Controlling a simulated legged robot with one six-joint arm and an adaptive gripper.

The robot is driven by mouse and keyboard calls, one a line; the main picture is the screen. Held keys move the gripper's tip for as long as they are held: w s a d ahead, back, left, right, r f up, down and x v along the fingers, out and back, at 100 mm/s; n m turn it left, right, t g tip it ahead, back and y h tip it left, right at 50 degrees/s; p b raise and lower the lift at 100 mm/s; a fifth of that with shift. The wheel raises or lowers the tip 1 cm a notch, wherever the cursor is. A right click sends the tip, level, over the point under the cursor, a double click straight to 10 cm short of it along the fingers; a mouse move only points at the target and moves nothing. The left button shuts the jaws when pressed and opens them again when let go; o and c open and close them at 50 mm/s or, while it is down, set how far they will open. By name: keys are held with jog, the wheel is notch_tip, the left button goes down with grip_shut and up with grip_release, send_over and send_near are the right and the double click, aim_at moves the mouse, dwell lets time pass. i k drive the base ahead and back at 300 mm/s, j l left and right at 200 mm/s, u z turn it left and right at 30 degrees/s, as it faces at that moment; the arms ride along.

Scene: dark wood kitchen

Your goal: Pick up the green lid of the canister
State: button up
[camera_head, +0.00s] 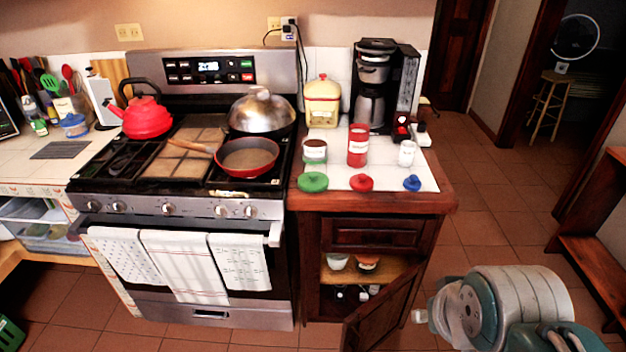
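The green lid (312,182) lies flat on the white tiled counter top at its front left, near the wooden edge. A canister with dark contents (314,152) stands open just behind it. A red canister (358,146) stands to the right, with a red lid (361,182) lying in front of it. A small white canister (407,153) stands farther right, with a blue lid (412,183) in front. Links of my arm fill the lower right, well apart from the lids. I cannot make out my gripper's fingers.
A coffee maker (376,85) and a yellow canister (322,103) stand at the counter's back. The stove on the left holds a red pan (248,157) close by. Below the counter, a cabinet door (385,305) hangs open. Tiled floor is free on the right.

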aim_at(311, 182)
jog(key=i+j, duration=0.2)
jog(key=i, duration=0.25)
jog(key=i+j, duration=0.15)
jog(key=i, duration=0.25)
